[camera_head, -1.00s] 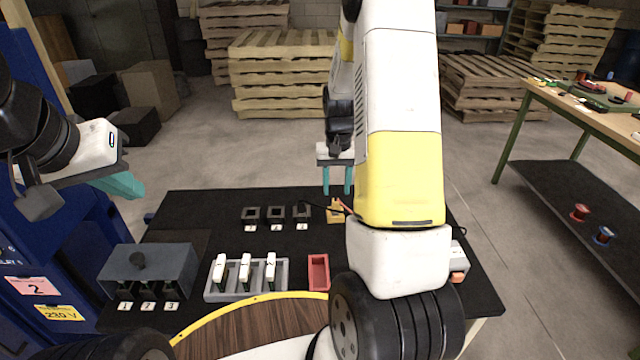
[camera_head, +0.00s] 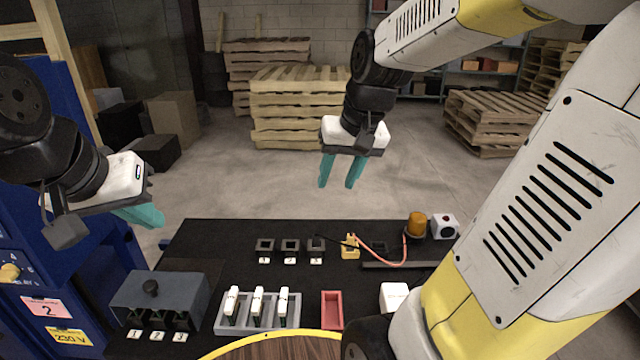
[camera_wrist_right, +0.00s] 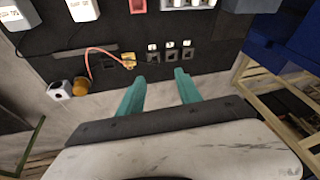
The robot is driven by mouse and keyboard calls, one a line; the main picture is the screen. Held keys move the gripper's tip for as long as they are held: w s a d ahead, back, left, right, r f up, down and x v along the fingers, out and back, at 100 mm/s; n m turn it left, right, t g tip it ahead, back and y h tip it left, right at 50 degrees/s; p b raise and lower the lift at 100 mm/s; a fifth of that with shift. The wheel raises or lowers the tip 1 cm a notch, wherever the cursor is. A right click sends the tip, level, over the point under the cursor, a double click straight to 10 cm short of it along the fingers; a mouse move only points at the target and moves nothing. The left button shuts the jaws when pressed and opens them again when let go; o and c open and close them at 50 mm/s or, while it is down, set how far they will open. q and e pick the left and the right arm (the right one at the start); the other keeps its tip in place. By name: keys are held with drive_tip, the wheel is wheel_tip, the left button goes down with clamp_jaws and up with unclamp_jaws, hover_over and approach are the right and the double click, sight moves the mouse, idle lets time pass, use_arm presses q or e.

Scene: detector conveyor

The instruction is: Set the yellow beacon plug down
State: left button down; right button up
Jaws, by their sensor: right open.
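The yellow beacon plug (camera_head: 350,247) lies on the black table, just right of the row of small square sockets (camera_head: 290,246). A pink-orange cable runs from near it to the orange beacon (camera_head: 416,225). The plug also shows in the right wrist view (camera_wrist_right: 129,61). My right gripper (camera_head: 338,172) is open and empty, raised above and beyond the table's far edge, apart from the plug. Its teal fingers (camera_wrist_right: 160,92) are spread with nothing between them. My left gripper (camera_head: 140,215) is at the left, seen side-on, so its opening is unclear.
A grey box (camera_head: 160,297) with numbered slots, a grey rack (camera_head: 258,312) with several white-topped modules and a red tray (camera_head: 332,309) stand on the front of the table. A blue cabinet (camera_head: 60,270) stands left.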

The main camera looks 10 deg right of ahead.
drive_tip(key=s+a+r+n+t, duration=0.1)
drive_tip(key=s+a+r+t, duration=0.1)
drive_tip(key=s, duration=0.7)
drive_tip(key=shift+s+a+r+y, duration=0.3)
drive_tip(key=shift+a+r, duration=0.15)
drive_tip(key=shift+a, duration=0.35)
